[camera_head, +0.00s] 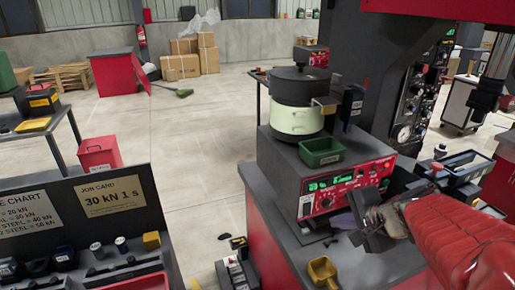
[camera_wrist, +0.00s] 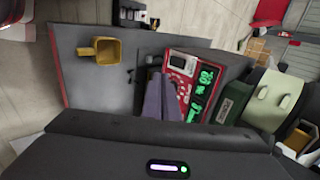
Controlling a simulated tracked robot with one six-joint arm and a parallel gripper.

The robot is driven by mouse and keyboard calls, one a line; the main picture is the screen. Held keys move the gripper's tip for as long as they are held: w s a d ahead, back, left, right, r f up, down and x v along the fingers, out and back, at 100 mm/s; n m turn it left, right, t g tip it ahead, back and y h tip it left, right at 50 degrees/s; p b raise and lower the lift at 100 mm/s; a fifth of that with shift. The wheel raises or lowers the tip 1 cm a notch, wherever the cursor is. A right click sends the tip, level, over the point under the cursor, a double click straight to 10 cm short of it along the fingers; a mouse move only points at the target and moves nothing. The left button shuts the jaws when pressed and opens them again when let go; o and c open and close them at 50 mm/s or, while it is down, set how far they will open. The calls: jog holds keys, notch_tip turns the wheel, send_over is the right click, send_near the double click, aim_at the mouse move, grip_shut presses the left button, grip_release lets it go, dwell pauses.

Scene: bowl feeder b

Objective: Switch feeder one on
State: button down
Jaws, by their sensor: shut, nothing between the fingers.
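A bowl feeder with a dark-lidded, cream bowl (camera_head: 297,118) stands on a grey base unit (camera_head: 285,165). The base has a red control panel (camera_head: 352,183) with green lit displays, small buttons and a round knob (camera_head: 327,201). The panel also shows in the wrist view (camera_wrist: 181,63), turned sideways, with its displays lit green. My gripper (camera_head: 347,220) is just in front of and below the panel's lower edge. Its purple-grey fingers (camera_wrist: 163,90) are shut and empty and cover part of the panel in the wrist view. I cannot tell whether they touch it, or which control is the switch.
A green bin (camera_head: 320,152) sits on the base above the panel. A yellow scoop (camera_head: 323,271) lies on the grey bench top in front of the feeder. A dark machine with gauges (camera_head: 410,105) stands behind on the right. Open floor lies to the left.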

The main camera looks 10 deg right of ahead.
aim_at(308, 212)
jog(key=w+r+x, duration=0.1)
jog(key=x, duration=1.1)
jog(key=shift+w+a, duration=0.3)
jog(key=shift+w, duration=0.3)
jog(key=shift+w, duration=0.15)
jog(key=shift+r, duration=0.2)
jog(key=shift+r, duration=0.65)
